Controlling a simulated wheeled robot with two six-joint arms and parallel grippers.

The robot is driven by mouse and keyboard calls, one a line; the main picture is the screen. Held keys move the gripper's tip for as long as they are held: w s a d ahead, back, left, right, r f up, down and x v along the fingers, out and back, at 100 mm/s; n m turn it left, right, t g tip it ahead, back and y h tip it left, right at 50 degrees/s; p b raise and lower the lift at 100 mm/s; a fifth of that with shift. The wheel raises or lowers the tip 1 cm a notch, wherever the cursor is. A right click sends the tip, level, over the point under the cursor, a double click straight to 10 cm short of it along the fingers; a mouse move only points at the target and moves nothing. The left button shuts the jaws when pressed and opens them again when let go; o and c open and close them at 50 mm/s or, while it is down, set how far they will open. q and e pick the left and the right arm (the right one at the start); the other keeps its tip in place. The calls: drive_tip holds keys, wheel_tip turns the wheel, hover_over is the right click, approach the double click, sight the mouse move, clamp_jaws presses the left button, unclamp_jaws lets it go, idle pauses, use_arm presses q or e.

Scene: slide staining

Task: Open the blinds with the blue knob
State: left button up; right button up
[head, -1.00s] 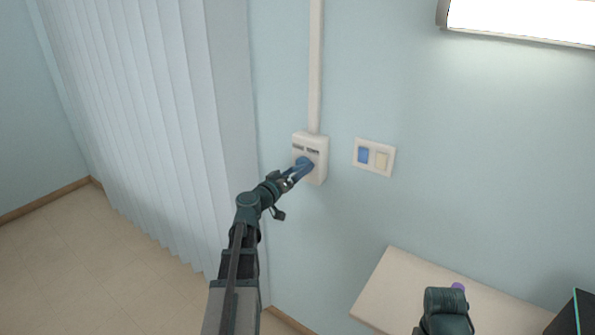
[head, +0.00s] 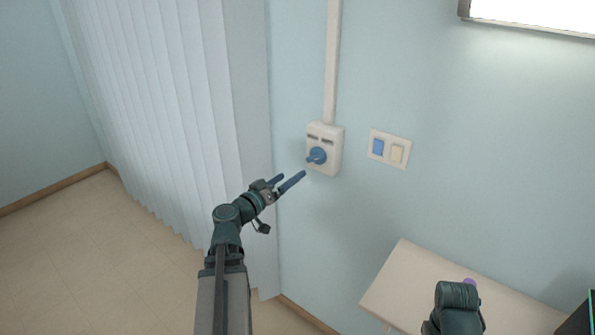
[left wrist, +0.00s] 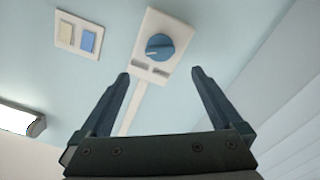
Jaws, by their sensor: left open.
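The blue knob (head: 316,156) is on a white wall box (head: 334,142) with a conduit running up from it. The knob also shows in the left wrist view (left wrist: 160,47), ahead of the fingers. My left gripper (head: 291,181) is open and empty, below and to the left of the knob in the head view, apart from it. Its two fingers also show in the left wrist view (left wrist: 161,82). The vertical blinds (head: 165,110) hang at the left with their slats closed together. My right arm shows at the bottom right of the head view; its fingertips are not visible.
A switch plate (head: 402,150) with a blue and a cream rocker is right of the knob box. A pale table (head: 415,283) is below it. A bright lamp (head: 540,14) is at the top right.

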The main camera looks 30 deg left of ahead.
use_arm(q)
drive_tip(key=shift+s, duration=0.9)
drive_tip(key=shift+a, duration=0.1)
use_arm(e)
drive_tip(key=shift+s, duration=0.1)
